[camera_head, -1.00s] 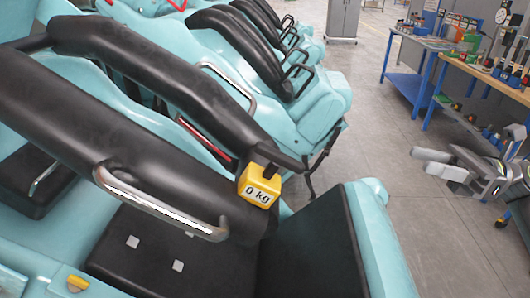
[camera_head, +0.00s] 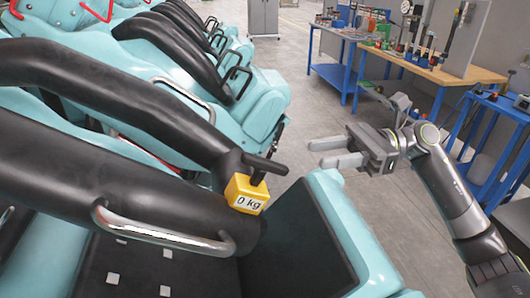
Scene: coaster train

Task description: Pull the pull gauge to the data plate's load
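The pull gauge (camera_head: 245,194) is a yellow box reading "0 kg". It sits at the end of a black padded restraint bar, with a black handle (camera_head: 265,164) sticking out above it to the right. My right gripper (camera_head: 322,153) is to the right of the gauge, apart from it, above the teal seat side. Its two grey fingers are spread, point left and hold nothing. My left gripper is out of view. I cannot make out a data plate with a legible load.
Teal train seats with black restraints (camera_head: 130,85) fill the left. A chrome grab bar (camera_head: 160,233) is left of the gauge. A teal seat side with a black pad (camera_head: 305,240) stands below my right gripper. Grey floor (camera_head: 290,100) is open beyond. Blue-legged workbenches (camera_head: 440,72) stand at the back right.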

